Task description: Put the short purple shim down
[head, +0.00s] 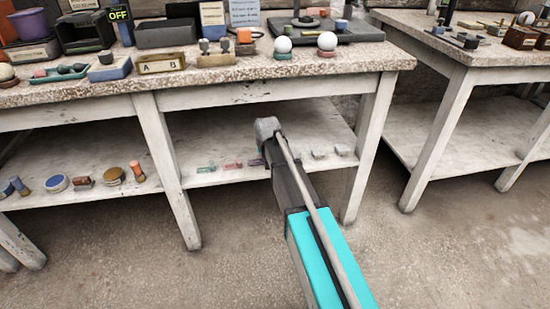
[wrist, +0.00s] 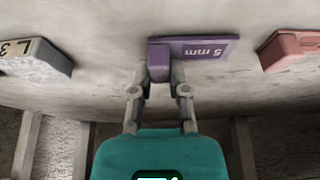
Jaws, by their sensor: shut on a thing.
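The short purple shim (wrist: 205,48), marked "5 mm", is in the upper middle of the wrist view, at the pale shelf surface. My gripper (wrist: 159,72) has its two fingers closed on the raised purple block at the shim's left end. I cannot tell whether the shim touches the shelf or hangs just above it. In the head view a bit of purple (head: 256,161) shows on the lower shelf (head: 215,182), beside my arm. My arm hides the gripper's fingers there.
In the wrist view a pink piece (wrist: 288,50) lies right of the shim and a grey piece (wrist: 38,58) left, with bare gaps between. The head view shows a green piece (head: 205,169) and grey pieces (head: 319,154) on the shelf. The tabletop (head: 230,72) overhangs it.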

